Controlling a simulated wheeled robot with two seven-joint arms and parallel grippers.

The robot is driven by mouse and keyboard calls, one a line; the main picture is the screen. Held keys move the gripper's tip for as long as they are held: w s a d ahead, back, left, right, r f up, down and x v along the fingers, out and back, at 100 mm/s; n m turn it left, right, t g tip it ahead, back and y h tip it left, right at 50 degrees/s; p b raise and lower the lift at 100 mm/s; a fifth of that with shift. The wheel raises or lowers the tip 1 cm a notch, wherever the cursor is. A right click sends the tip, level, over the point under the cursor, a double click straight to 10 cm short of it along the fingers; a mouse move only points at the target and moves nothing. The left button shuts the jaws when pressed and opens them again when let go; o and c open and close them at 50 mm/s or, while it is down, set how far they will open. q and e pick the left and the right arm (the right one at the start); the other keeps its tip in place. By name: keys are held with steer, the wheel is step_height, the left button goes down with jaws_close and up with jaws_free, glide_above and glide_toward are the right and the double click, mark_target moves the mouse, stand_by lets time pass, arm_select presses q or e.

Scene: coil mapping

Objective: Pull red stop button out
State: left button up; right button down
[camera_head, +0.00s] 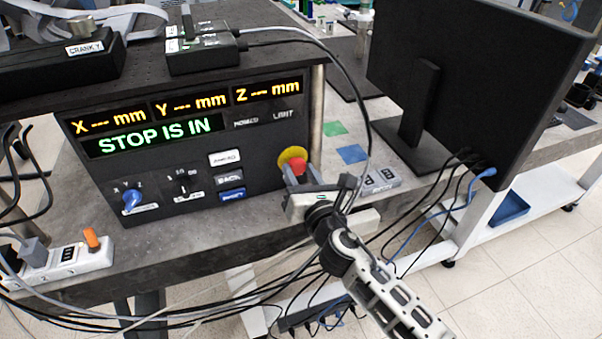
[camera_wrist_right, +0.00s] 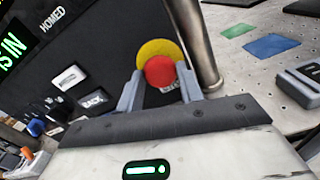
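The red stop button (camera_head: 298,165) sits on a yellow disc (camera_head: 291,155) at the right end of the black control panel (camera_head: 250,150). The panel display (camera_head: 155,137) reads "STOP IS IN". My right gripper (camera_head: 298,178) is in front of the button. In the right wrist view the red button (camera_wrist_right: 160,71) shows between the two grey fingers of the right gripper (camera_wrist_right: 160,88), which stand apart on either side of it. I cannot tell whether the fingers touch the button. My left gripper is not in view.
A metal post (camera_head: 317,120) stands just right of the button. A blue knob (camera_head: 131,200) and several push buttons are on the panel. A monitor (camera_head: 470,80) stands at right with cables below. A power strip (camera_head: 65,262) lies at lower left.

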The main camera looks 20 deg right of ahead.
steer(key=shift+s, duration=0.9)
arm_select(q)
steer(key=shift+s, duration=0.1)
arm_select(e)
steer(key=c, duration=0.9)
jaws_free()
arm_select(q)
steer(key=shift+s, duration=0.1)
arm_select(e)
steer(key=shift+s, duration=0.15)
arm_select(q)
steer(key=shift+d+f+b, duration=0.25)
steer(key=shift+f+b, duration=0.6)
steer(key=shift+b, duration=0.95)
arm_select(e)
steer(key=s, duration=1.5)
steer(key=shift+s+d, duration=0.3)
steer(key=shift+s, duration=0.05)
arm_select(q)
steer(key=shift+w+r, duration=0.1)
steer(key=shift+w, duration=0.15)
